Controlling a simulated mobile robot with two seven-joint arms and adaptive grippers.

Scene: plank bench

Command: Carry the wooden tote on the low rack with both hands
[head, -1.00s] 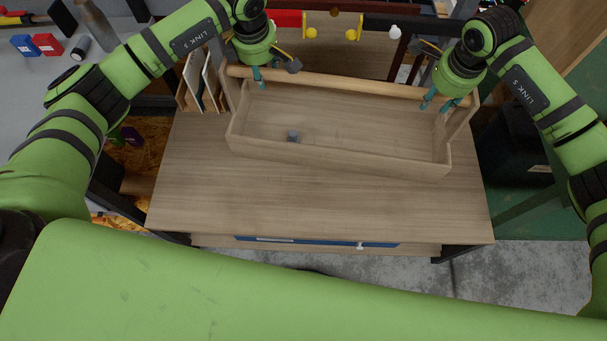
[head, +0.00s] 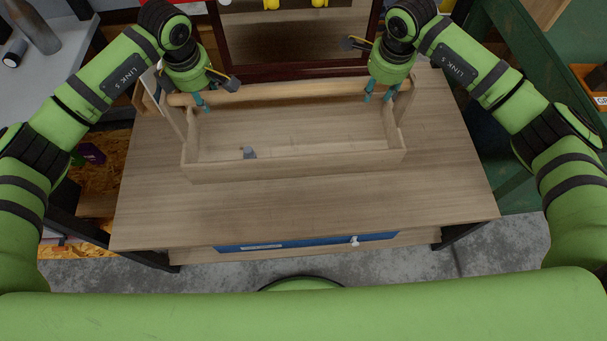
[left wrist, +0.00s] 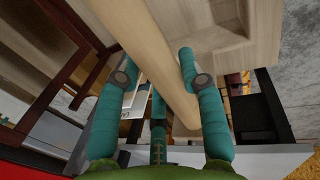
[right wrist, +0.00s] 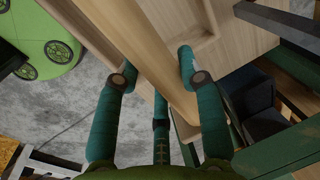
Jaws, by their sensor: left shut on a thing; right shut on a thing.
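The wooden tote (head: 190,172) is a long, open, pale box with a round bar handle (head: 280,92) along its top. It appears level over the wooden top of the low rack (head: 300,215); I cannot tell whether its base touches. A small grey thing (head: 249,152) lies inside it. My left gripper (head: 202,102) is shut on the handle near its left end, and my right gripper (head: 377,97) near its right end. The handle also runs between the fingers in the left wrist view (left wrist: 160,65) and the right wrist view (right wrist: 150,65).
A blue drawer-like front (head: 300,243) shows under the rack's front edge. A dark red frame (head: 290,69) stands behind the tote. A grey worktop (head: 50,75) with a metal bottle (head: 38,28) is at the left. The rack top is bare in front and to the right.

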